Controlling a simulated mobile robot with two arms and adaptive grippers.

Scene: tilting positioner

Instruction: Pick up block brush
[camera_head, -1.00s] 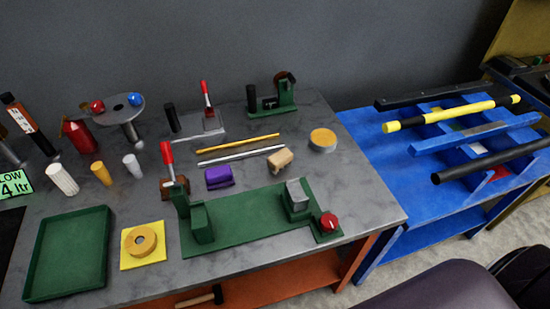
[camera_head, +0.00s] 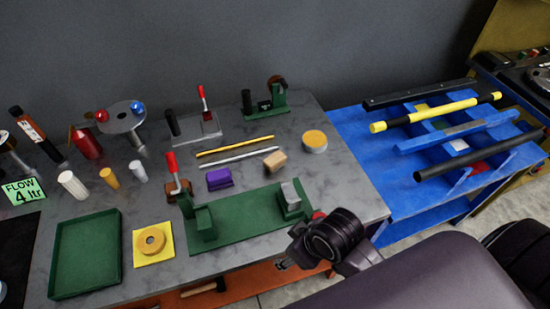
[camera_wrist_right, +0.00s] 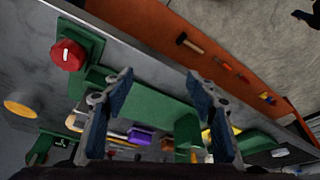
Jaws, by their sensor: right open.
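A tan block (camera_head: 275,159) and a purple block (camera_head: 219,178) with a darker lower part lie on the grey bench. I cannot tell for sure which one is the block brush. In the right wrist view the purple block (camera_wrist_right: 140,136) shows beyond the fingers, and a tan shape (camera_wrist_right: 76,119) is partly behind the left finger. My right gripper (camera_wrist_right: 160,92) is open and empty. In the head view my right arm's wrist is at the bench's front edge, in front of the green fixture and apart from both blocks. My left gripper is not in view.
The green fixture (camera_head: 240,222) with upright posts stands between my right gripper and the blocks. Its red knob (camera_wrist_right: 67,55) is near the gripper. Yellow and silver rods lie behind the blocks. A green tray (camera_head: 88,255) is at left, a blue rack (camera_head: 365,150) at right.

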